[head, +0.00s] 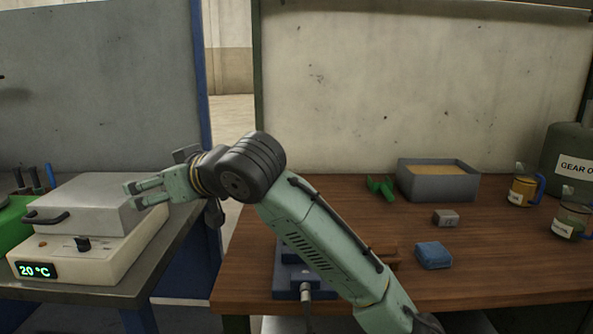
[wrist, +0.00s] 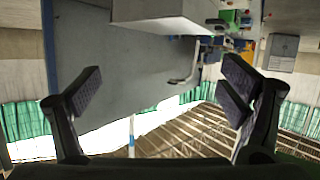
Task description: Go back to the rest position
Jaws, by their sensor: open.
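My gripper (head: 142,191) is at the left in the head view, at the end of my pale green arm. It is open, with its fingertips in front of the grey-lidded furnace (head: 90,203) on the left table; I cannot tell whether they touch it. In the wrist view my gripper (wrist: 160,85) shows two dark fingers spread wide apart with nothing between them.
On the wooden bench (head: 490,270) are a grey sand-filled box (head: 437,184), green clamp-like object (head: 381,187), small grey block (head: 446,217), blue block (head: 433,255), and mugs (head: 523,189). A gear oil container (head: 572,160) stands at right. A gap separates the tables. My arm crosses the bench's left part.

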